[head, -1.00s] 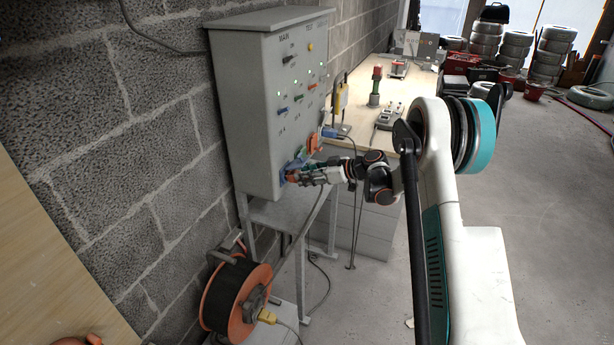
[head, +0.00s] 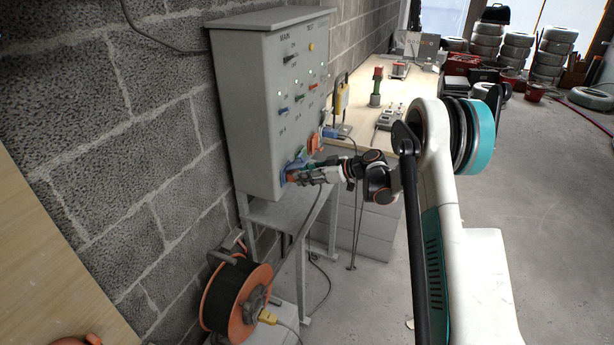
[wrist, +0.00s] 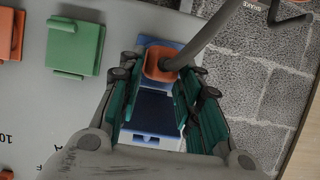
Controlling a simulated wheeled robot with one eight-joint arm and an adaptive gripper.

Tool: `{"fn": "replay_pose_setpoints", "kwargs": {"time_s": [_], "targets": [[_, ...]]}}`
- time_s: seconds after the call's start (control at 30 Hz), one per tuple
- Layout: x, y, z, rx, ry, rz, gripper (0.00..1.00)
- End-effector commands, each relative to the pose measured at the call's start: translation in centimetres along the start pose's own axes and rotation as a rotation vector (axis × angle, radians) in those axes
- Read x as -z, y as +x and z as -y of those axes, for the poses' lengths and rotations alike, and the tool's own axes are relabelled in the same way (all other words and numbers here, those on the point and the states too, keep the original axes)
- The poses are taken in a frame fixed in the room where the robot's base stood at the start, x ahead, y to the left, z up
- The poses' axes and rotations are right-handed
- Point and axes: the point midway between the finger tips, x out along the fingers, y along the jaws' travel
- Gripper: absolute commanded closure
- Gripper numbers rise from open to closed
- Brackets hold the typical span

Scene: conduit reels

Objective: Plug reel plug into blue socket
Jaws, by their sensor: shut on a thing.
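My gripper (head: 312,173) is at the lower front of the grey panel box, shut on the reel plug. In the wrist view, the orange plug (wrist: 158,64) sits between the fingertips, with its grey cable running up and right. The blue socket (wrist: 151,41) shows behind and around the plug. In the head view, the blue socket (head: 288,170) is partly hidden by the gripper. The plug is at the socket, but I cannot tell how deep it sits. The cable reel (head: 236,297), orange with a dark winding, stands low beside the wall.
A green socket (wrist: 75,46) and an orange socket (wrist: 10,34) sit beside the blue one on the panel box (head: 247,110). A workbench (head: 357,115) with tools stands behind.

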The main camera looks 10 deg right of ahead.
Motion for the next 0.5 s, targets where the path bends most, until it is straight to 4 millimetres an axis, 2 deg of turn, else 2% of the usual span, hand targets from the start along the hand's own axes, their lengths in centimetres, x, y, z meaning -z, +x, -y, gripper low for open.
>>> {"fn": "replay_pose_setpoints", "kwargs": {"time_s": [0.13,0.17,0.2,0.27,0.5], "targets": [[0.12,0.28,0.01,0.000,0.000,0.000,0.89],[0.13,0.30,0.01,0.000,0.000,0.000,0.66],[0.12,0.27,0.00,0.000,0.000,0.000,0.57],[0.12,0.26,0.00,0.000,0.000,0.000,0.45],[0.12,0.25,0.00,0.000,0.000,0.000,0.45]]}}
